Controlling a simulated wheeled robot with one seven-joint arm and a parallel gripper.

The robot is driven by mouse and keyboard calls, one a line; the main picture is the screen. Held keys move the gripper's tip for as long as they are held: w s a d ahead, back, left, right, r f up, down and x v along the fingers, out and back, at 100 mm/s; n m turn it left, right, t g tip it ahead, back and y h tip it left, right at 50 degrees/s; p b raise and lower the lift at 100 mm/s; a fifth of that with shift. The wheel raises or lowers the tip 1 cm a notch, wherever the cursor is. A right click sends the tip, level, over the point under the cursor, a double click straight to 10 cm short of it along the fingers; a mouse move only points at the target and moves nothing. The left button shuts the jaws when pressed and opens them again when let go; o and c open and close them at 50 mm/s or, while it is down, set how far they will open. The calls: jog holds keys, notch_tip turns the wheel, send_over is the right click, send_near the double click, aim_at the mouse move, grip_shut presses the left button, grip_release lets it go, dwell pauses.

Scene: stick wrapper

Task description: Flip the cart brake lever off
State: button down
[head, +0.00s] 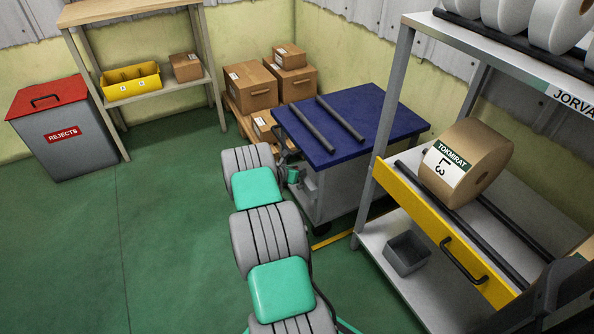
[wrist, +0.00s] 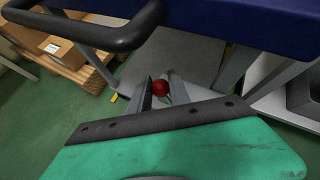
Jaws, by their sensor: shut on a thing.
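The cart has a blue top (head: 382,106) and a grey body (head: 338,185), and stands on the green floor. In the wrist view, the red round knob of the brake lever (wrist: 160,88) sits between the two fingers of my gripper (wrist: 161,91), in front of the cart's grey side panel (wrist: 185,55). My gripper is shut on this knob. The lever's shaft is mostly hidden by the fingers. In the head view my arm reaches the cart's left end, and the knob cannot be made out there. The cart's dark push handle (wrist: 95,33) crosses above left of my gripper.
Two dark bars (head: 340,118) lie on the cart top. Stacked cardboard boxes (head: 250,86) stand behind the cart. A grey rack with a yellow drawer front (head: 425,228) and a large brown roll (head: 478,160) stands at right. Green floor (head: 160,220) is clear at left.

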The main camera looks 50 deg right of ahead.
jog(key=c, duration=1.5)
grip_release()
jog(key=p+v, duration=0.2)
jog(key=v, duration=0.5)
jog(key=shift+a+r+p, duration=0.15)
jog(key=shift+a+p, duration=0.2)
jog(key=shift+p, duration=0.05)
